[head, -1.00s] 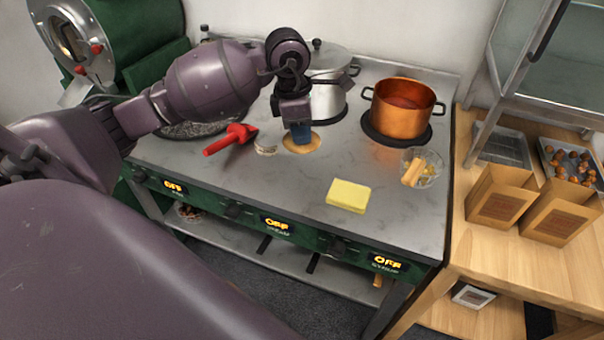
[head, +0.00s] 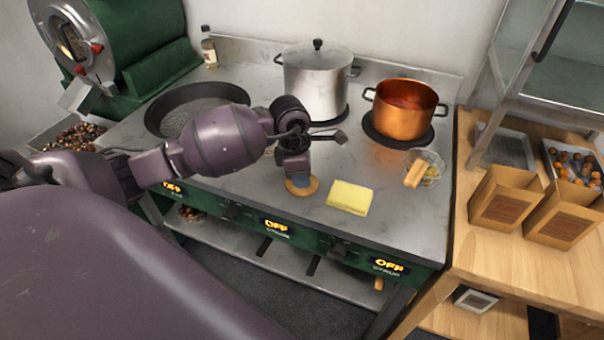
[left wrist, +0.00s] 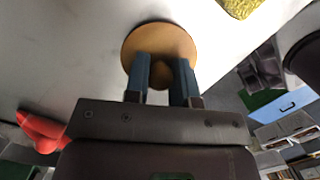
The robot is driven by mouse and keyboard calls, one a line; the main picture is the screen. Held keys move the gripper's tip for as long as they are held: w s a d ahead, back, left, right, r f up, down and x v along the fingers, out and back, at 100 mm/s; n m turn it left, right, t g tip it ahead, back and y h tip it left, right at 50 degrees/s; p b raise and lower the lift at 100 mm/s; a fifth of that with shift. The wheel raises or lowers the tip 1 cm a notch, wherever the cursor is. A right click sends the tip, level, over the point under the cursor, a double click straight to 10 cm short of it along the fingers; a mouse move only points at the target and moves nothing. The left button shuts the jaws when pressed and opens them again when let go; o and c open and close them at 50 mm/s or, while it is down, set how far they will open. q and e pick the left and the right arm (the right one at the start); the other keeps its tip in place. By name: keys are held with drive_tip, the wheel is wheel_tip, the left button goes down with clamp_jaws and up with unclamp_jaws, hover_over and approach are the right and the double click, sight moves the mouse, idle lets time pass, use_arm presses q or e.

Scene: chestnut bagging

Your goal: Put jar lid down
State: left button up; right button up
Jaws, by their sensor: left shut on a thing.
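The jar lid (head: 312,189) is a round, tan wooden disc close to the stove's steel top, left of the yellow sponge. I cannot tell whether it touches the surface. My left gripper (head: 298,182) points down onto it. In the left wrist view, the two blue fingers of the left gripper (left wrist: 161,78) are shut on the small round knob of the lid (left wrist: 160,32). My right gripper is not in view.
A yellow sponge (head: 349,197) lies just right of the lid. A red tool (left wrist: 42,130) shows in the wrist view. The front edge is near.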

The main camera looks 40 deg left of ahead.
use_arm(q)
drive_tip(key=shift+f, duration=0.15)
drive_tip(key=o, duration=0.9)
wheel_tip(320, 180, up, 12)
drive_tip(key=s+a, duration=0.1)
drive_tip(key=shift+a+p, duration=0.2)
drive_tip(key=shift+p, duration=0.2)
